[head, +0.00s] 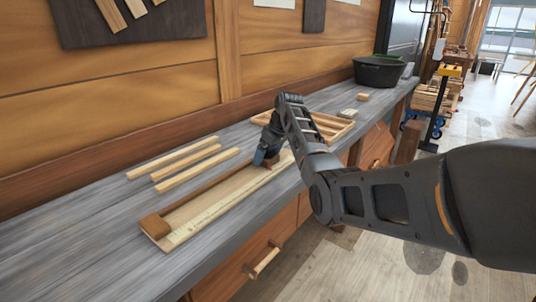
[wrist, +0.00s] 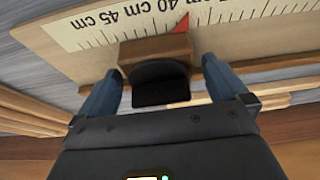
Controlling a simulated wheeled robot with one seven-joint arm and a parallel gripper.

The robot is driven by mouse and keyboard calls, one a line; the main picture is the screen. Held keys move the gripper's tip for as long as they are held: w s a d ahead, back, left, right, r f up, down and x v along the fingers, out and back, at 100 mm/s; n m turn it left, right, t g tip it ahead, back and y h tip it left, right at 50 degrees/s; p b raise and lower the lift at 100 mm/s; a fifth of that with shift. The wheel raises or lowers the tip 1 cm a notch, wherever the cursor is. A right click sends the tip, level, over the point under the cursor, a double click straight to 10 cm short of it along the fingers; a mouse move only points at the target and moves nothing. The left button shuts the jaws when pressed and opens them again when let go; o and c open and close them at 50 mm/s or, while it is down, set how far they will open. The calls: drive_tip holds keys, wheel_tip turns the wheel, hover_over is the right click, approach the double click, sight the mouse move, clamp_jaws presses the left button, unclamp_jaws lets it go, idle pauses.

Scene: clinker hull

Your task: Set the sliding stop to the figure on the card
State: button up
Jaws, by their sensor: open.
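The sliding stop (wrist: 155,50) is a brown wooden block with a black knob (wrist: 160,82) and a red pointer (wrist: 183,30). It sits on a long measuring board (head: 205,203) with a pale printed scale (wrist: 100,25). The pointer touches the scale's edge; figures of 40 and 45 cm show beside it, upside-down and partly cut off, so I cannot read the exact setting. My gripper (wrist: 160,85) is open, its blue fingers on either side of the knob with gaps. In the head view my gripper (head: 264,156) is over the board's far part. I cannot make out a card with a figure.
Loose wooden strips (head: 188,162) lie behind the board. A wooden tray (head: 340,124), a small wood block (head: 362,97) and a dark tub (head: 378,72) stand further along the grey bench (head: 70,240). A drawer handle (head: 263,262) juts out below the front edge.

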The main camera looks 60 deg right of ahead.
drive_tip(key=v, duration=0.7)
drive_tip(key=shift+s+r+b, duration=0.2)
drive_tip(key=shift+r+b, duration=0.15)
idle(0.5)
